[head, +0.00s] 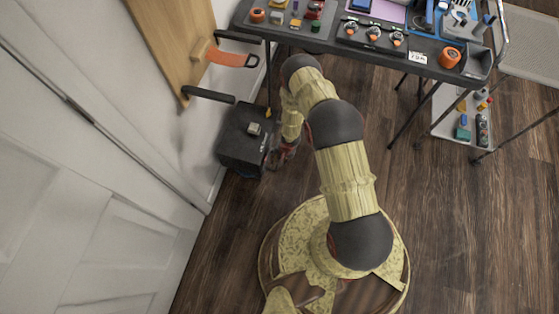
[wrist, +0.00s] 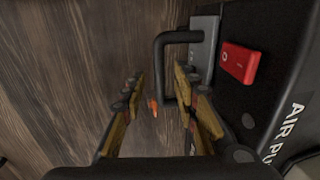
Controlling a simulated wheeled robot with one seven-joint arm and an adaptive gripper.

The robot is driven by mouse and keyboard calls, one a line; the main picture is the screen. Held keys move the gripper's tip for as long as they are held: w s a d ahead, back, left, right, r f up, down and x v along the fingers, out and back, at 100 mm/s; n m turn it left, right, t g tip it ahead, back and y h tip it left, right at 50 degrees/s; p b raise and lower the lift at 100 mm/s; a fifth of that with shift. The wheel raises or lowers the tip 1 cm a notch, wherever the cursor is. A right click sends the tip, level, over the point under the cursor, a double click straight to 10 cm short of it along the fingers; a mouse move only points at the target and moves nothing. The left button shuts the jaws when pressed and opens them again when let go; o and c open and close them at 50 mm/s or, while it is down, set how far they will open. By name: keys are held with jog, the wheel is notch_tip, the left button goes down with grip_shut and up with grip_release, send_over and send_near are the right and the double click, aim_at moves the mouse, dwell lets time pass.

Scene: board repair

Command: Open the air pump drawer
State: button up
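The air pump (head: 240,145) is a black box on the floor against the wall, below the left end of the workbench. In the wrist view its black face (wrist: 262,95) carries white lettering, partly cut off at the edge. A black U-shaped handle (wrist: 159,62) stands out from it near a grey block. The drawer appears shut, though its seams are hard to make out. My gripper (wrist: 158,76) is open; the handle's bar shows between its two fingers, and no finger visibly clamps it. In the head view my gripper (head: 286,152) is beside the box's right side.
A small grey item (head: 254,128) sits on the pump.

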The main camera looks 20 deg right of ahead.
jog(key=shift+c, duration=1)
grip_shut()
